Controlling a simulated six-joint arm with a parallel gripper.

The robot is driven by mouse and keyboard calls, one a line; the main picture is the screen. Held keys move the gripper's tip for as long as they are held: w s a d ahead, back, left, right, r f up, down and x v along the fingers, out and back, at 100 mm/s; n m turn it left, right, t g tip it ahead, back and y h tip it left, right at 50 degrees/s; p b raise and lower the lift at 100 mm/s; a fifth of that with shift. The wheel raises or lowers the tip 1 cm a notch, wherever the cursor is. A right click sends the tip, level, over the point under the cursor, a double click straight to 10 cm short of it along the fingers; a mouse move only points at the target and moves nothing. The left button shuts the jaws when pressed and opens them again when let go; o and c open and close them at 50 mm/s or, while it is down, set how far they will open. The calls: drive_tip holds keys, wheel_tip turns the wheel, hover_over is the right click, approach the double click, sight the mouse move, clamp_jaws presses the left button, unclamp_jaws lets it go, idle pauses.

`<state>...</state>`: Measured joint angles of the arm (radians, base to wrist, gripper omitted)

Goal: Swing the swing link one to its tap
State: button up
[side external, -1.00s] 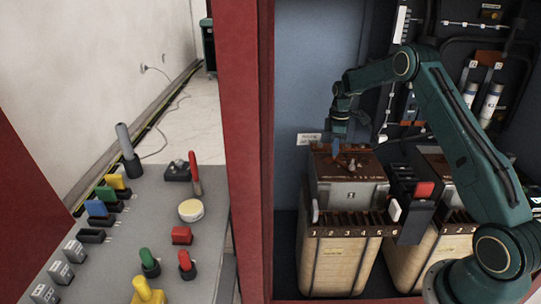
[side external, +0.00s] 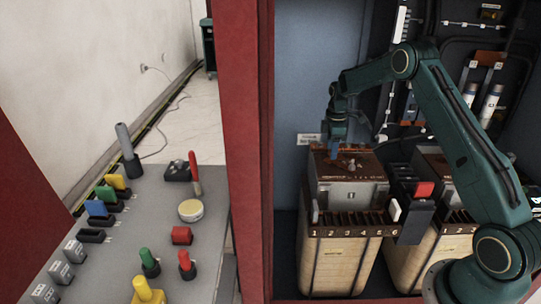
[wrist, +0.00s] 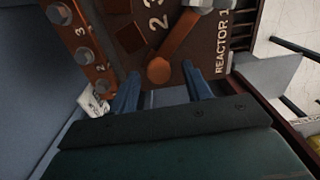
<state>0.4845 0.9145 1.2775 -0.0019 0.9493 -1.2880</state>
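In the wrist view, a copper swing link (wrist: 177,43) lies over the brown top plate marked REACTOR 1. Its rounded end (wrist: 158,70) is nearest me, and its other end runs up and right to a grey pivot. A copper strip (wrist: 80,45) with several grey bolts, numbered beside them, is at the left. My gripper (wrist: 160,88) has its two blue fingers apart, one on each side of the link's rounded end, with visible gaps. In the side view my gripper (side external: 334,157) points down over the left unit's rusty top (side external: 360,163); the link is too small to make out there.
The left unit (side external: 340,255) and a second one (side external: 425,262) stand in the cabinet. A black block with a red cap (side external: 424,189) is between them. A red cabinet post (side external: 252,150) separates them from a grey bench (side external: 120,235) with coloured parts.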

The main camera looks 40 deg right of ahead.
idle(0.3)
wheel_tip(320, 180, up, 14)
idle(0.8)
drive_tip(key=shift+f, duration=0.1)
drive_tip(key=s+a+r+m+t, duration=0.1)
drive_tip(key=s+a+r+m, duration=0.1)
drive_tip(key=s+a+r, duration=0.5)
drive_tip(key=s+a+r+m+t, duration=0.2)
drive_tip(key=s+a+r, duration=0.45)
drive_tip(key=a, duration=0.35)
drive_tip(key=s+a+f+m+t, duration=0.1)
drive_tip(key=s+a, duration=0.4)
drive_tip(key=s, duration=0.5)
drive_tip(key=s+a+f+m+t, duration=0.1)
drive_tip(key=s+a+m, duration=0.3)
drive_tip(key=s, duration=0.6)
drive_tip(key=shift+a+f+t, duration=0.3)
drive_tip(key=shift+a+f, duration=0.2)
drive_tip(key=shift+f, duration=0.05)
